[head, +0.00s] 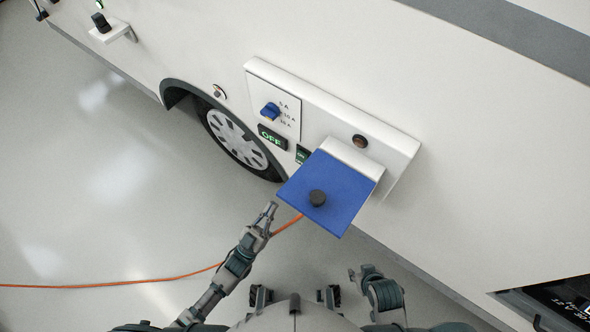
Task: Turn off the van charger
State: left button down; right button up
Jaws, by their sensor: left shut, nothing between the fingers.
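The charger panel (258,73) is a white box on the side of the van (330,40). Below the knob, a dark display (272,137) shows OFF in green letters. A small green label (302,154) is partly hidden by a blue square plate (338,185) with a black round knob (317,198). My left gripper (267,212) is shut and empty, left of and below the plate, apart from the charger knob.
A brown round button (360,141) sits on the white housing. An orange cable (130,284) crosses the floor and passes behind my left gripper. A van wheel (236,138) is left of the panel. A small shelf (118,32) juts out at upper left. The left floor is otherwise clear.

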aim_at(300, 160)
pick_arm(q)
jog(key=shift+a+r, duration=0.1)
jog(key=shift+a, duration=0.05)
pick_arm(e)
jog(key=shift+a+r, duration=0.1)
pick_arm(q)
jog(key=x, duration=0.4)
jog(key=f+x, duration=0.1)
jog(key=x, duration=0.3)
jog(key=w+f+x, duration=0.1)
jog(key=x, duration=0.3)
jog(key=shift+w+d+r, duration=0.1)
jog(key=shift+d, duration=0.35)
jog(key=shift+w+d, duration=0.15)
jog(key=shift+w, duration=0.15)
pick_arm(e)
jog(key=shift+w+a+r+t, duration=0.1)
jog(key=shift+w+a+t, duration=0.15)
jog(key=shift+w, duration=0.2)
jog(key=shift+w+a+t, duration=0.1)
jog(key=shift+w+t, duration=0.15)
jog(key=shift+w, duration=0.15)
